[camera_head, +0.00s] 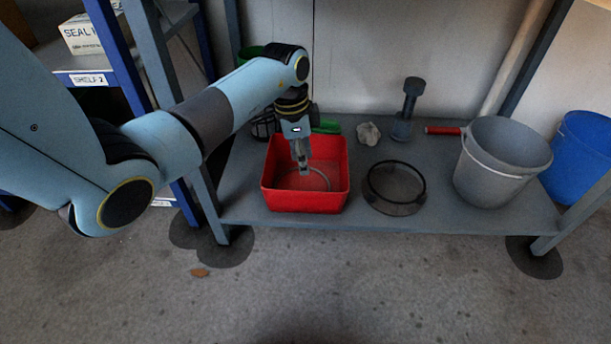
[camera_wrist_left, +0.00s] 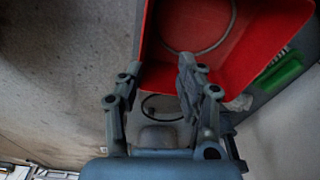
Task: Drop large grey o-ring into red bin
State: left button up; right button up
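The red bin (camera_head: 280,202) stands on the shelf, left of its middle. A large thin grey o-ring (camera_head: 322,174) shows inside the bin; part of it is hidden by my gripper. In the left wrist view a curve of the o-ring (camera_wrist_left: 221,37) shows within the red bin (camera_wrist_left: 270,45), close to one fingertip in the picture; I cannot tell whether they touch. My left gripper (camera_head: 304,172) points down into the bin's opening. In the left wrist view its fingers (camera_wrist_left: 160,68) are spread apart with nothing between them. My right gripper is not in view.
On the grey shelf (camera_head: 460,222) are a black-rimmed round thing (camera_head: 372,190), a grey bucket (camera_head: 485,185), a dark upright tool (camera_head: 404,125), a crumpled pale lump (camera_head: 368,133) and a green object (camera_head: 327,127). A blue bin (camera_head: 580,150) stands right. Blue shelving is left.

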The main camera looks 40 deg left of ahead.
pick_arm(q)
notch_tip(320, 180, up, 7)
jog(key=shift+s+a, duration=0.3)
jog(key=shift+a, duration=0.05)
jog(key=shift+r, duration=0.1)
